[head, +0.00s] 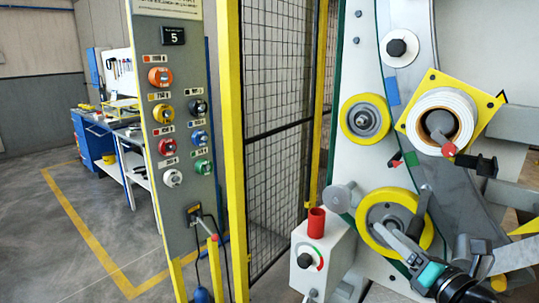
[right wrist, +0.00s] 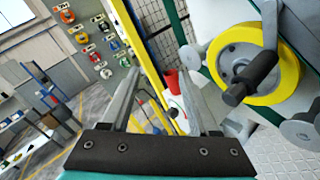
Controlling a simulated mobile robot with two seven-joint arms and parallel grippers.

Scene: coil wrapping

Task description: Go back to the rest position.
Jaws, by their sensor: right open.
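My right gripper (head: 402,212) reaches in from the lower right in the head view, in front of the lower yellow-rimmed wheel (head: 374,243) of the wrapping machine. In the right wrist view its two fingers (right wrist: 160,72) stand apart with nothing between them. The yellow wheel with its dark handle (right wrist: 250,78) is to the right of the fingers there, apart from them. My left gripper is in neither view.
The machine carries a white roll on a yellow plate (head: 440,120) and an upper yellow wheel (head: 365,120). A white control box (head: 322,262) with a red cylinder stands left of my gripper. A panel of coloured knobs (head: 175,130) and a mesh fence (head: 280,140) stand further left.

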